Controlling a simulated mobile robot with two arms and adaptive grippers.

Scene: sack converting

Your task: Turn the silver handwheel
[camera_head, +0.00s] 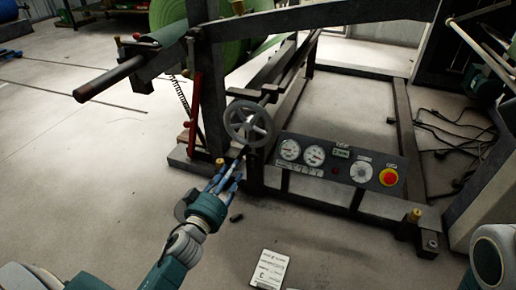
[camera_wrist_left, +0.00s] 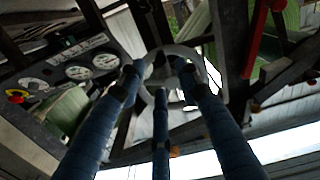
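The silver handwheel (camera_head: 248,124) is a spoked metal ring on the front of the machine frame, left of the control panel. In the left wrist view the handwheel (camera_wrist_left: 176,49) lies just beyond my fingertips, partly hidden by them. My left gripper (camera_head: 231,168) is just below the wheel in the head view, its blue fingers pointing up toward it. In the left wrist view the left gripper (camera_wrist_left: 158,80) has its fingers spread, with nothing clamped between them. Whether a fingertip touches the rim I cannot tell. My right gripper is out of view; part of my right arm shows at lower right.
A control panel (camera_head: 340,163) with gauges and a red-yellow stop button (camera_head: 388,177) is right of the wheel. A red lever (camera_head: 194,110) stands to its left. A dark roller bar (camera_head: 110,78) juts out at upper left. Cables (camera_head: 455,135) lie on the floor at right.

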